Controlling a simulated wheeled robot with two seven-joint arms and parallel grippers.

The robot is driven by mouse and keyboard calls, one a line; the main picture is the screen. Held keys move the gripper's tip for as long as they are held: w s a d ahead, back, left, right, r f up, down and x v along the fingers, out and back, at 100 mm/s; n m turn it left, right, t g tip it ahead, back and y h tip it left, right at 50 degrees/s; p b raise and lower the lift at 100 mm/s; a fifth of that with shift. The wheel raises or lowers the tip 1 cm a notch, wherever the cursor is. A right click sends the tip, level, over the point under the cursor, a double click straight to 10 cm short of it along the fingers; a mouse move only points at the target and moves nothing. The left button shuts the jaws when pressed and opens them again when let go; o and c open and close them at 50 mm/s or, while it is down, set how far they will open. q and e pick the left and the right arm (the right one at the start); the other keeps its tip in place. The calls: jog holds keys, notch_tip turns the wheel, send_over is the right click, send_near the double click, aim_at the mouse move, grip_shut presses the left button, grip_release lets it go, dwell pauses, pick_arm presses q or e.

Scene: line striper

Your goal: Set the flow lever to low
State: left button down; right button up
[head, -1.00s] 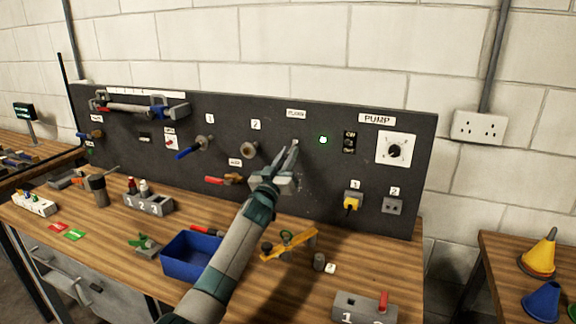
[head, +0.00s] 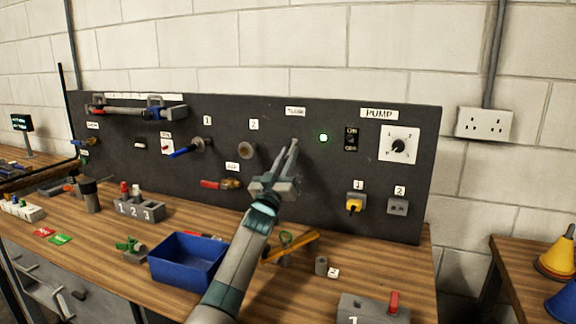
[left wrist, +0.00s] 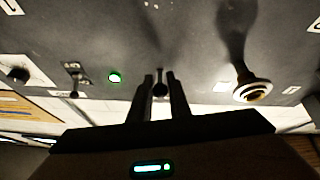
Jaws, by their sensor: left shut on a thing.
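My left gripper (head: 293,145) reaches up to the dark panel, just below a small white label (head: 295,111) whose text is too blurred to read. In the left wrist view its two fingers (left wrist: 160,88) are close together around a small dark lever with a rounded end (left wrist: 160,90). I take this as the flow lever; the gripper is shut on it. In the head view the fingers mostly hide the lever, so its exact setting cannot be read. My right gripper is not in view.
A lit green lamp (head: 323,138) and a switch (head: 351,139) are right of the gripper, then the pump dial (head: 398,146). Round port 2 (head: 247,151) is to the left. A blue bin (head: 187,262) and a yellow-handled tool (head: 292,247) lie on the bench below.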

pick_arm(q)
jog(key=shift+r, duration=0.15)
jog(key=c, duration=1.8)
grip_release()
jog(key=shift+c, duration=0.2)
